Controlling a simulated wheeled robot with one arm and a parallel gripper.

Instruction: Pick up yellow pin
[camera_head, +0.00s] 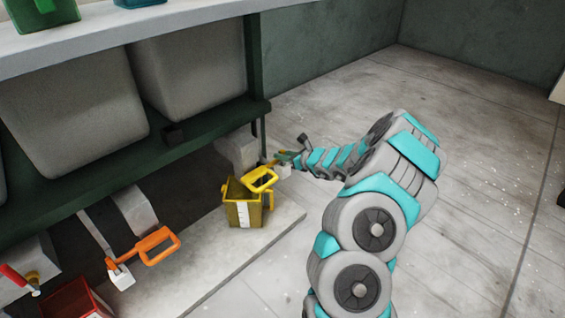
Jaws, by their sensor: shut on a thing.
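My gripper (284,160) is at the end of my arm, just above and to the right of the yellow loop handle (262,180). It is shut on a small yellow piece, the yellow pin (271,164), which shows only as a sliver at the fingertips. The rest of the pin is hidden or too small to make out. A yellow box (242,213) with a white label stands just below the handle, on a pale base plate.
An orange loop handle (158,245), a red-handled part (17,278) and a red box (76,299) are at the lower left. A dark green frame (135,150) with large grey blocks and a pale shelf (130,32) overhang the left. The floor (470,190) at right is clear.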

